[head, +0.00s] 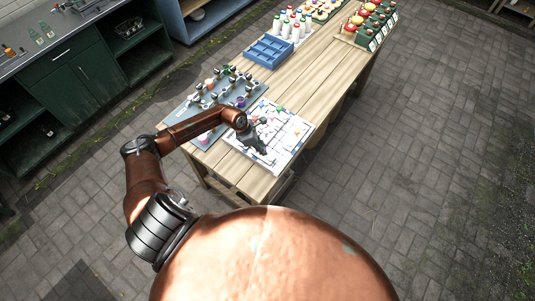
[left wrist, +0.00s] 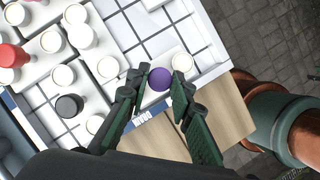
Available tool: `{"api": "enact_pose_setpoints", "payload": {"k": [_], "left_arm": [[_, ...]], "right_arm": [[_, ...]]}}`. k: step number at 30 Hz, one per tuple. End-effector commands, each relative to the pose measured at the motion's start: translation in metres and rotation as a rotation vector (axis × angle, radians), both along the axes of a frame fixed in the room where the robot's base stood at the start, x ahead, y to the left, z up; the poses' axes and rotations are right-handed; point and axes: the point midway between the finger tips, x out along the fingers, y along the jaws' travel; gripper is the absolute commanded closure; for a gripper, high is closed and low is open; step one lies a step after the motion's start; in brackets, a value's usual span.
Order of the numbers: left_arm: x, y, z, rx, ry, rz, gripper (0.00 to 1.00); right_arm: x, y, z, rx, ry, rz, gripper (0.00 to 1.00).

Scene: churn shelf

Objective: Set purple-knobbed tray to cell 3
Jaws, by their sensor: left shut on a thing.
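The purple knob (left wrist: 160,79) of the tray sits between the fingers of my left gripper (left wrist: 161,73) in the left wrist view. The gripper is shut on it. The tray under the knob is hard to tell from the white board. In the head view my left gripper (head: 262,151) is low over the near part of the white gridded board (head: 296,131); the held knob is hidden there. Whether the tray touches the board I cannot tell. My right gripper is not in view.
A white knob (left wrist: 182,61) stands close beside the right finger. Several white knobs, a black knob (left wrist: 69,106) and a red knob (left wrist: 12,56) stand to the left. A blue-grey board (head: 200,137) with knobbed pieces and a blue divided crate (head: 268,52) stand on the wooden table (head: 318,72).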

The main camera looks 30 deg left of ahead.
Motion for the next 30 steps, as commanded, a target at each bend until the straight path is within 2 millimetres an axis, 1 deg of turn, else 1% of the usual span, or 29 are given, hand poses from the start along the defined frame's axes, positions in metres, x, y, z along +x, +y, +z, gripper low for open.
{"api": "enact_pose_setpoints", "payload": {"k": [1,4,8,16,17,18,24,30], "left_arm": [[0.001,0.008,-0.005,0.003,-0.001,0.001,1.0],[0.001,0.017,-0.004,0.002,-0.001,0.001,1.0],[0.002,0.022,-0.002,-0.001,-0.001,-0.001,1.0],[0.002,0.022,0.0,-0.001,0.0,-0.001,1.0],[0.002,0.022,0.0,-0.001,0.0,-0.001,0.78],[0.002,0.022,0.0,-0.001,-0.001,-0.001,0.75],[0.002,0.022,0.0,-0.001,-0.001,-0.001,0.62],[0.002,0.022,0.0,-0.001,-0.001,0.0,0.62]], "right_arm": [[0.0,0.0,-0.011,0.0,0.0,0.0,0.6],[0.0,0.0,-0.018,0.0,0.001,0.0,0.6],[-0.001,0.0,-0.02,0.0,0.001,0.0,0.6],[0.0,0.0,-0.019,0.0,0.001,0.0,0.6],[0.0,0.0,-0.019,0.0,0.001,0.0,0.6],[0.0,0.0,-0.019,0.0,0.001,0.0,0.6],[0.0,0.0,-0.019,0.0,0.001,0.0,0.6],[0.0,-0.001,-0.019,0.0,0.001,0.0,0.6]]}}
